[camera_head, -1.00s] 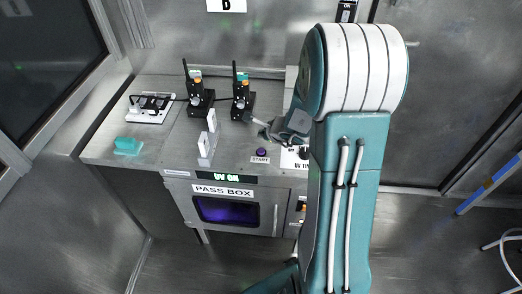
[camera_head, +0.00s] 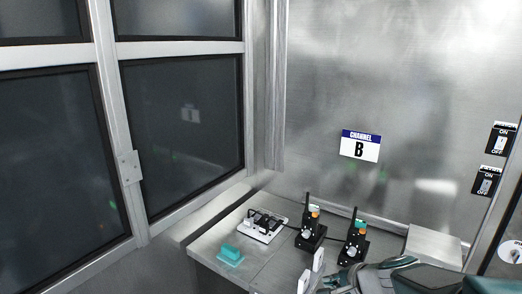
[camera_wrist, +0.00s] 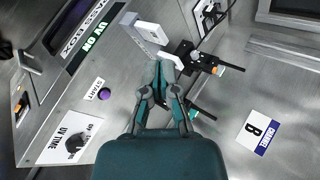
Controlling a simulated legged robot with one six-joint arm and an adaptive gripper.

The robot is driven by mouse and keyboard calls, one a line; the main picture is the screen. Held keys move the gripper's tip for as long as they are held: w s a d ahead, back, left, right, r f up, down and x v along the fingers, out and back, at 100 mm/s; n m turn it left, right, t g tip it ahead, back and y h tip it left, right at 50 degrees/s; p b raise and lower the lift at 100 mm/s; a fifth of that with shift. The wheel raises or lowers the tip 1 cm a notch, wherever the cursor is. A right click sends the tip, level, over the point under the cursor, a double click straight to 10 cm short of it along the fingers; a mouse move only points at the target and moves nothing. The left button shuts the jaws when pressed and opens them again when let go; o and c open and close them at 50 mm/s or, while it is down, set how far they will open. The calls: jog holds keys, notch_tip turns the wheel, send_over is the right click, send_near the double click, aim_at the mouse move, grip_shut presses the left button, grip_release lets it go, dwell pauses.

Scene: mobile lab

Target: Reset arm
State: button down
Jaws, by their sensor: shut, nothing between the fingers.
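My gripper (camera_wrist: 162,72) shows in the wrist view with its teal and grey fingers drawn together, with nothing between them. It is over the steel bench, near the two radios in their chargers. In the head view my gripper (camera_head: 338,279) is at the lower edge, just in front of the right radio (camera_head: 354,243). My arm runs off to the lower right, folded low. I cannot tell from these views how far above the bench the fingertips are.
The bench (camera_head: 222,240) also holds a left radio (camera_head: 310,231), a white power strip (camera_head: 263,226) and a teal block (camera_head: 230,254). A sign reading CHANNEL B (camera_head: 360,147) and switches (camera_head: 501,139) are on the wall. The wrist view shows a purple START button (camera_wrist: 104,94) and a UV time knob (camera_wrist: 75,142).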

jog(key=s+r+n+g+h, duration=0.1)
jog(key=s+r+n+h, duration=0.1)
jog(key=s+n, duration=0.4)
jog(key=s+r+n+g+h, duration=0.1)
jog(key=s+r+n+h, duration=0.2)
jog(key=s+n, duration=0.4)
jog(key=s+r, duration=0.1)
jog(key=s, duration=0.4)
jog(key=shift+s+a+r, duration=0.2)
